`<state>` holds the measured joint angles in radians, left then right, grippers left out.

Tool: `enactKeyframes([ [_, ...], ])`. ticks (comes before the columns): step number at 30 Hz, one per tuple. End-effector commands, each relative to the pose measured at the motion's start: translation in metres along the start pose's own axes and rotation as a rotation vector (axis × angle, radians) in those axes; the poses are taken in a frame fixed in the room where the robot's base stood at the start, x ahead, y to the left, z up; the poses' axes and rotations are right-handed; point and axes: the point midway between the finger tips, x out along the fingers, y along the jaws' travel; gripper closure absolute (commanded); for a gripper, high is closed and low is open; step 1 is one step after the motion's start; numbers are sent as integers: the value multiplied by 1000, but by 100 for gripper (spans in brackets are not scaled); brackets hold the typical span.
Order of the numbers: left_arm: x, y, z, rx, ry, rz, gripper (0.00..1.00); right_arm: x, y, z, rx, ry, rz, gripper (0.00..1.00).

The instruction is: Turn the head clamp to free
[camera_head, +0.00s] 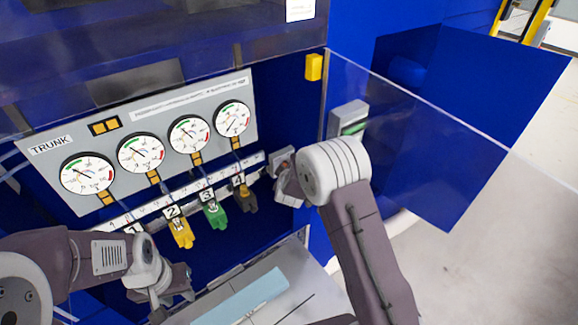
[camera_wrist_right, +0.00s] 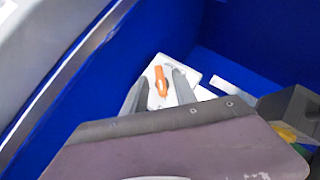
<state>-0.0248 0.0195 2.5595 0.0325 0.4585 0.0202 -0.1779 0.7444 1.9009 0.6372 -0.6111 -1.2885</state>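The head clamp seems to be the orange lever (camera_wrist_right: 161,84) on a white plate (camera_wrist_right: 196,92) in the right wrist view. The lever stands nearly upright in that picture. The two grey fingers of my right gripper (camera_wrist_right: 160,78) are apart, one on each side of the lever; I see no contact. In the head view my right gripper (camera_head: 285,188) is in front of a small grey unit (camera_head: 281,157) on the blue wall, and the lever is hidden there. My left gripper (camera_head: 170,284) is at the lower left, and its finger gap is unclear.
A panel (camera_head: 130,125) marked TRUNK carries several dials. Below it are numbered yellow (camera_head: 181,233), green (camera_head: 216,216) and dark (camera_head: 247,200) clips. A clear door panel (camera_head: 430,150) stands open at the right, close to my right arm. A light-blue slab (camera_head: 240,300) lies at the front.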

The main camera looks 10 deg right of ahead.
Motion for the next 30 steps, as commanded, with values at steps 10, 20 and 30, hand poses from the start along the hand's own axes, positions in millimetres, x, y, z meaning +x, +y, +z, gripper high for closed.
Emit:
enactKeyframes([
  [10, -3, 0, 0, 0, 0, 0, 64, 12, 0, 0, -1, 1, 0, 66],
  [20, -3, 0, 0, 0, 0, 0, 64, 12, 0, 0, 0, 1, 0, 100],
  [30, 16, 0, 2, 0, 0, 0, 64, 17, 0, 3, 171, 8, -164, 100],
])
